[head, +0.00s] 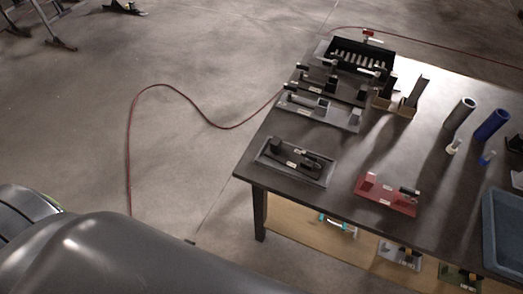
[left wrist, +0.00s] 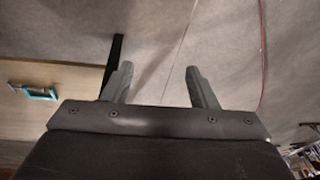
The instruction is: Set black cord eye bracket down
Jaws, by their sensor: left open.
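My left gripper (left wrist: 157,85) shows in the left wrist view with its two fingers apart and nothing between them. Bare floor lies beyond the fingertips. In the head view this gripper does not show. A black bracket-like part (head: 295,156) lies in a shallow dark grey tray (head: 318,181) at the near left corner of the table. I cannot tell for sure that it is the black cord eye bracket, as several dark parts are on the table. My right gripper is in neither view.
The dark table (head: 338,150) also holds a red fixture (head: 385,195), a grey fixture plate (head: 341,118), a grey cylinder (head: 460,113), a blue cylinder (head: 492,124) and a blue bin (head: 505,235). A wooden lower shelf (head: 300,226) holds small parts. A red cable (head: 128,150) crosses the floor.

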